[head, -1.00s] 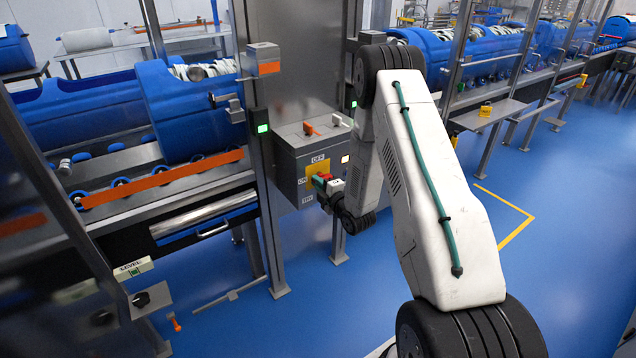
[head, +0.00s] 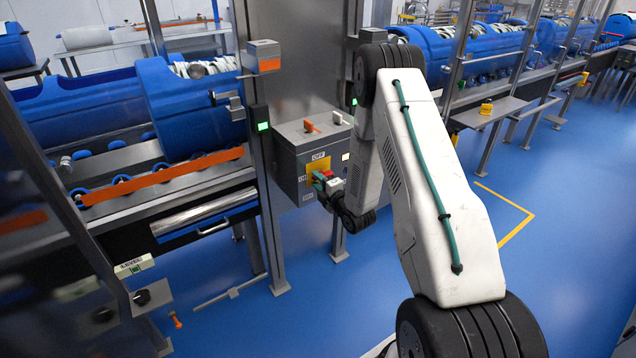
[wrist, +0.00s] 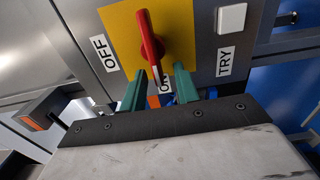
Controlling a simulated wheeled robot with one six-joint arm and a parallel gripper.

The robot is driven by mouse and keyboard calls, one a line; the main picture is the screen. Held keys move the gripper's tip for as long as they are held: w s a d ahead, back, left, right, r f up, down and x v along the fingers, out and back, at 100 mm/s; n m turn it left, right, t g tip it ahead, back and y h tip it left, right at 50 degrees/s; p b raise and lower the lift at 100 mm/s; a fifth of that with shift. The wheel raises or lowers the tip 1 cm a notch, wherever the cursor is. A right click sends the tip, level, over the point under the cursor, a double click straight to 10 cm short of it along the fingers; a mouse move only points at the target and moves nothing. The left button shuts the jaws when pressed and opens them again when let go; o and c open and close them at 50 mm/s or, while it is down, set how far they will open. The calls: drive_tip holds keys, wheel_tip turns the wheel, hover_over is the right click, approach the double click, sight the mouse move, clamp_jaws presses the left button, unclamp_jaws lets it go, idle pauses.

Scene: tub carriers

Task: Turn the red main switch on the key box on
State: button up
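The grey key box (head: 300,150) stands on the metal post, with a yellow switch plate (wrist: 118,22) on its front. The red main switch (wrist: 149,35) is a lever on this plate. In the wrist view its lower, white-marked end points down at the ON label (wrist: 164,85); the OFF label (wrist: 104,53) is to the left. My gripper (wrist: 160,78) is at the plate, its green fingers apart, one on each side of the lever's lower end, with a visible gap on the right. The gripper also shows small in the head view (head: 326,182), in front of the box.
A white square button (wrist: 232,18) sits beside the plate, above the TRY label (wrist: 225,62). An orange-handled key (head: 311,126) is on top of the box. Blue tub carriers (head: 190,115) stand at left.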

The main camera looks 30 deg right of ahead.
drive_tip(key=s, duration=0.7)
drive_tip(key=shift+s+d, duration=0.15)
drive_tip(key=shift+s, duration=0.25)
